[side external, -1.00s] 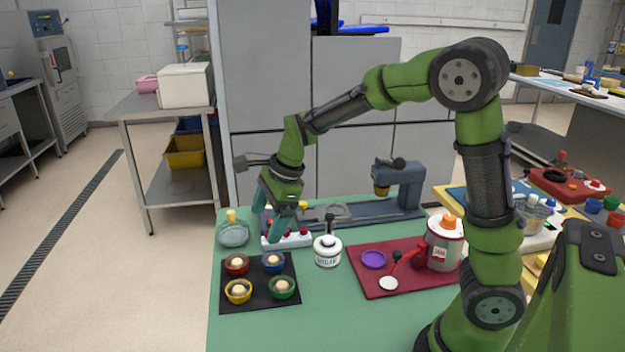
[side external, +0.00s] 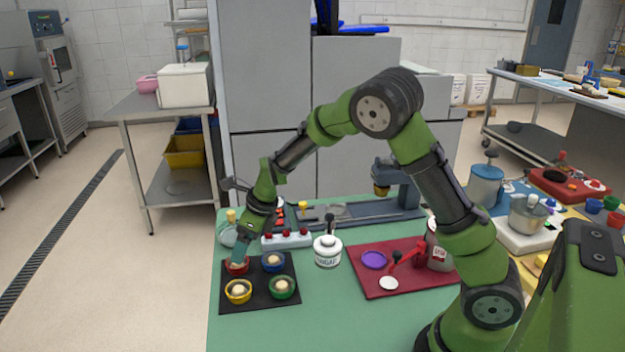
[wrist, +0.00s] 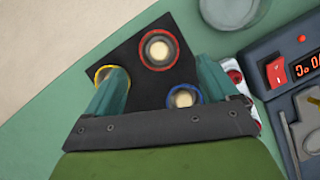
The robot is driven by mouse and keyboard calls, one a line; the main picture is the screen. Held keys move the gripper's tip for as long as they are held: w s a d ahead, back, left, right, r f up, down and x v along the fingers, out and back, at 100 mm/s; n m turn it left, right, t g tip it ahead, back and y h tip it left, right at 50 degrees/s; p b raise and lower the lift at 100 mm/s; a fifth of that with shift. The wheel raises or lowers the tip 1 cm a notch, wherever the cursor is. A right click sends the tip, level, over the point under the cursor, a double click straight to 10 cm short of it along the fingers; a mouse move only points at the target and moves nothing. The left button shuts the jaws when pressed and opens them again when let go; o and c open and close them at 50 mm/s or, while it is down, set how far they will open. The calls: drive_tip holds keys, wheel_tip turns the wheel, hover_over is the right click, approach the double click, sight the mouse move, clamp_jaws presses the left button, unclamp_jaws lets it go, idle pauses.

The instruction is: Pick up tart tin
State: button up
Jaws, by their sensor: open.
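Several tart tins with pale contents sit on a black mat (side external: 262,302). The red tin (side external: 235,271) is at the mat's back left, the blue tin (side external: 273,263) back right, the yellow tin (side external: 238,292) front left and the green tin (side external: 283,288) front right. My gripper (side external: 241,254) is open and empty, pointing down just over the red tin and partly covering it in the side view. In the wrist view the red tin (wrist: 159,49) lies ahead between the fingertips. The yellow tin (wrist: 107,70) is partly behind the left finger, and the blue tin (wrist: 183,97) is near the right finger.
Behind the mat is a white block with red knobs (side external: 287,241). A glass bottle (side external: 227,236) is at the back left. A dark red tray (side external: 375,285) lies to the right. The green table is clear in front.

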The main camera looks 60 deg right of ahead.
sight(235, 266)
drive_tip(key=shift+x, duration=3.05)
drive_tip(key=shift+r, duration=0.1)
drive_tip(key=c, duration=1.1)
